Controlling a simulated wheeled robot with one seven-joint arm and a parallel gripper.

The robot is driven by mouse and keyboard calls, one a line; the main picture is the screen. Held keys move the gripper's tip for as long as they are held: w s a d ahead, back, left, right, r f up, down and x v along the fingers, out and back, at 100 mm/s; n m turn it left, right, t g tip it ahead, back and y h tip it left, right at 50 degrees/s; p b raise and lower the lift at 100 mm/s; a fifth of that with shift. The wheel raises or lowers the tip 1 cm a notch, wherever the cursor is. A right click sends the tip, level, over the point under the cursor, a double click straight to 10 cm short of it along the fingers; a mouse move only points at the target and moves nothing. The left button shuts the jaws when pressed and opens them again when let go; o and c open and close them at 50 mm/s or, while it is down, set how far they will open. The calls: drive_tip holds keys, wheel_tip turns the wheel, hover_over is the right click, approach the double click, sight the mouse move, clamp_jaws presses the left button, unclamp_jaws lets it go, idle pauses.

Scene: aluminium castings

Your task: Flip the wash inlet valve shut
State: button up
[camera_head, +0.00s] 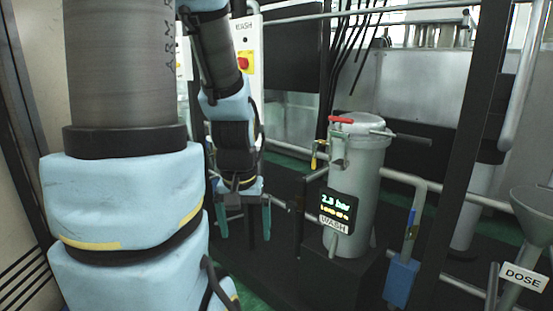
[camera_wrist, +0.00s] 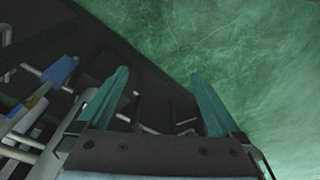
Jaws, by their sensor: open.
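The grey wash canister (camera_head: 367,190) stands right of centre, with a WASH label (camera_head: 334,224) and a lit display (camera_head: 338,206) reading 2.3 bar. A red lever (camera_head: 341,119) lies roughly level at its top. A yellow lever (camera_head: 314,161) hangs down at its upper left. A blue lever (camera_head: 411,222) stands upright on a pipe to the right. No label shows which lever is the inlet valve's. My gripper (camera_head: 244,236) is open and empty, pointing down, left of the canister and lower than the red and yellow levers. Its teal fingers also show in the wrist view (camera_wrist: 159,76).
A blue block (camera_head: 401,283) sits below the blue lever; a funnel (camera_head: 537,211) and DOSE sign (camera_head: 524,277) are at far right. A dark post (camera_head: 470,150) stands right of the canister. A WASH panel (camera_head: 246,62) with a red button is behind my arm. Pipes run nearby.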

wheel_tip(320, 180, up, 3)
drive_tip(key=shift+r+p, duration=0.15)
drive_tip(key=shift+p, duration=0.7)
